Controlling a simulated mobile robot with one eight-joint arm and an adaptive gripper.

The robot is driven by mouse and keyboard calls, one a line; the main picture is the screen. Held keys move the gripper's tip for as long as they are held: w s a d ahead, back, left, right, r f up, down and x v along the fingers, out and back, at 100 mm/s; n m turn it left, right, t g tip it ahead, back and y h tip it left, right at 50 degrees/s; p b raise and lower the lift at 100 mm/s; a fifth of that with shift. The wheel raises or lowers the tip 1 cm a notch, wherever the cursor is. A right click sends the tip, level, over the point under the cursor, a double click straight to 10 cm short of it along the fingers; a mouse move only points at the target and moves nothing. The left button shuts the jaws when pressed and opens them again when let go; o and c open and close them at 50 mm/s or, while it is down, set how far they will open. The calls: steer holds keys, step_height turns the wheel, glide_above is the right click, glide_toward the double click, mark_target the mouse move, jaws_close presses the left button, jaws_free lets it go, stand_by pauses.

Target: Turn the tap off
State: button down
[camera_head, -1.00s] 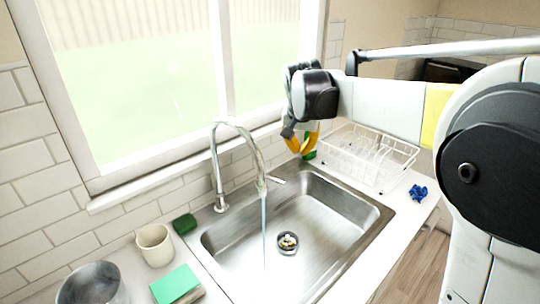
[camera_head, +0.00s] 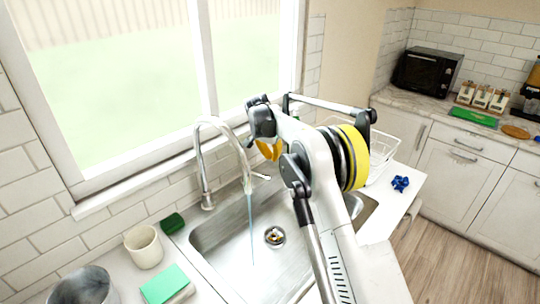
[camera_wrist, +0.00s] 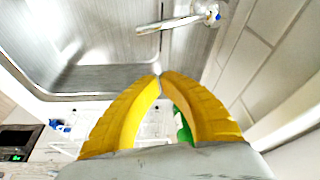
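The chrome tap (camera_head: 205,165) arches over the sink, and a stream of water (camera_head: 251,225) runs from its spout. Its short lever handle (camera_head: 261,176) is to the right of the spout, at the back of the sink. In the wrist view the handle (camera_wrist: 178,22) lies at the top, pointing left over the sink. My gripper (camera_head: 268,152) is above and behind the handle in the head view. In the wrist view its yellow fingers (camera_wrist: 161,76) meet at the tips with nothing between them, apart from the handle.
The steel sink (camera_head: 210,238) is below my arm. A white dish rack (camera_head: 384,153) and a blue crumpled thing (camera_head: 400,184) are to the right. A cup (camera_head: 144,247), dark green sponge (camera_head: 172,223), light green sponge (camera_head: 164,284) and metal pot (camera_head: 85,288) are at left. A window is behind.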

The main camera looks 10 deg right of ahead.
mark_target(256, 175)
steer(key=f, duration=0.1)
steer(key=s+a+f+b, duration=0.1)
steer(key=f, duration=0.3)
steer(key=shift+s+a+f+b, duration=0.2)
steer(key=shift+s+a+b, duration=0.1)
steer(key=shift+b, duration=0.1)
steer(key=shift+s+a+m, duration=0.7)
steer(key=shift+s, duration=0.2)
steer(key=shift+d, duration=0.1)
